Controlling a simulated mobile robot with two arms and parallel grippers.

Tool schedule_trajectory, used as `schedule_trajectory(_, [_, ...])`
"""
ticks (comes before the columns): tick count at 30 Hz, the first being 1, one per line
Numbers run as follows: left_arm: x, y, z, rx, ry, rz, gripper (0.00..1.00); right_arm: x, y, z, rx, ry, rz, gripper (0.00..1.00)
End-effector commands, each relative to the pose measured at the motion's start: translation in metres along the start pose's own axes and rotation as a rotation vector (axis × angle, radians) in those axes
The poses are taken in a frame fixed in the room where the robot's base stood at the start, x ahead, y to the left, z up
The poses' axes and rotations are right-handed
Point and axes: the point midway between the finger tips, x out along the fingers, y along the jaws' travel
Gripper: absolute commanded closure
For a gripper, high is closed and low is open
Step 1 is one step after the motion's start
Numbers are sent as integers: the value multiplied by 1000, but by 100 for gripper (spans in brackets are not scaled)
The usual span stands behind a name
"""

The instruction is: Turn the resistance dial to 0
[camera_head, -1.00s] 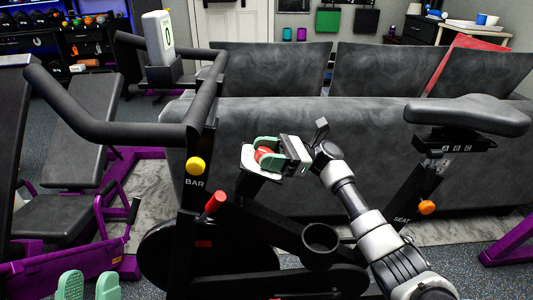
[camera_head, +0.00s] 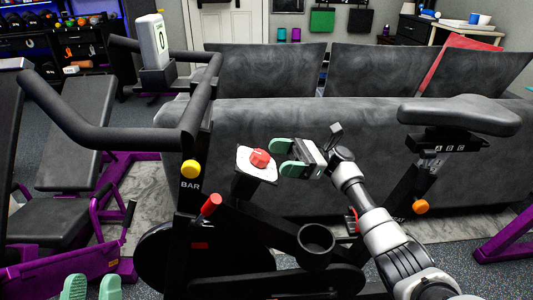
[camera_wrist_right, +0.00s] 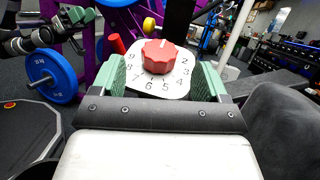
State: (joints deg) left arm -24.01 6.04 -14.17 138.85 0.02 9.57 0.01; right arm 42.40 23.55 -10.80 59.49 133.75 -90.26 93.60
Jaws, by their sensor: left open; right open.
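The red resistance dial (camera_head: 260,158) sits on a white plate (camera_head: 243,163) on the bike frame. In the right wrist view the red knob (camera_wrist_right: 159,58) stands between my fingers and beyond them, with digits 2 to 7 readable around it. A pale mark on the knob points to the top of the plate; the digit there is not legible. My right gripper (camera_head: 283,157) is open and empty, just right of the dial, apart from it. A white display (camera_head: 155,42) on the handlebar shows 0. My left gripper (camera_head: 92,286) is open and empty at the lower left.
The black handlebar (camera_head: 110,135) rises left of the dial. A red lever (camera_head: 211,205) and a cup holder (camera_head: 316,243) are below it. The bike seat (camera_head: 458,115) is at right. A grey sofa (camera_head: 330,120) stands behind. A purple-framed bench (camera_head: 70,205) is at left.

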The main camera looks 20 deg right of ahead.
Motion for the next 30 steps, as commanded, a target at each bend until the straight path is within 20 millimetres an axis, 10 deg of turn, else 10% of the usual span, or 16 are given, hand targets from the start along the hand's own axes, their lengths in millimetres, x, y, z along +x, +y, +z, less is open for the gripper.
schedule_trajectory(10, [0,-1,5,3,-40,-2,57,-49,0,0,0,1,0,25])
schedule_trajectory(30, [2,-2,10,6,-110,-5,57,-49,-1,6,-1,0,1,25])
